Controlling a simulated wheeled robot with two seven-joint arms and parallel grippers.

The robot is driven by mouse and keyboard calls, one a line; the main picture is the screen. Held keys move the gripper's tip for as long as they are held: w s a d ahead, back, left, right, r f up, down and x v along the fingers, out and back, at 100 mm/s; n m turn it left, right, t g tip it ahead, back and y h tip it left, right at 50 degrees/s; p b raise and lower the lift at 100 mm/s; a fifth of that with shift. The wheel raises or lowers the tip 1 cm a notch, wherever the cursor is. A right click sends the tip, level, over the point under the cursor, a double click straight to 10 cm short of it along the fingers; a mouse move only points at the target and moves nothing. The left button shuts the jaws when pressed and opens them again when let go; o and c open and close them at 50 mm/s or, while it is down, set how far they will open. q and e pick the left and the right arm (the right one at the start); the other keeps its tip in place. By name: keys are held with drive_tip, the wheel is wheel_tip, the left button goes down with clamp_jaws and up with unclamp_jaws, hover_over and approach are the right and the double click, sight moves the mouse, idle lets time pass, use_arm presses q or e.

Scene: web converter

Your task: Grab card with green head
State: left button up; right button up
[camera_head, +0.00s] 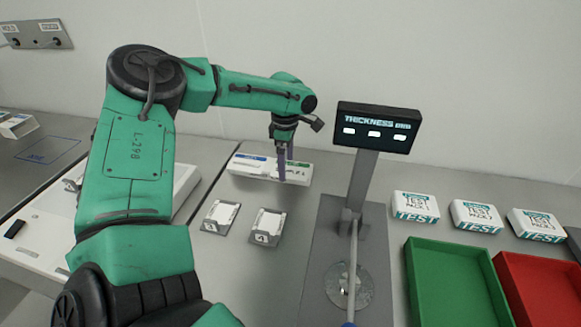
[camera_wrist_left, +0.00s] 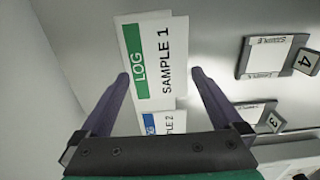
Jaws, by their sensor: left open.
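The gripper is open and holds nothing. My right gripper is not in view.
Two small numbered holders (camera_head: 267,226) stand in front of the cards. A thickness display (camera_head: 375,127) on a post stands to the right. White test packs (camera_head: 476,216), a green tray (camera_head: 450,285) and a red tray (camera_head: 545,290) are farther right.

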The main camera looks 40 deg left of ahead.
use_arm(q)
drive_tip(key=shift+w, duration=0.1)
drive_tip(key=c, duration=1)
drive_tip(key=shift+r, duration=0.1)
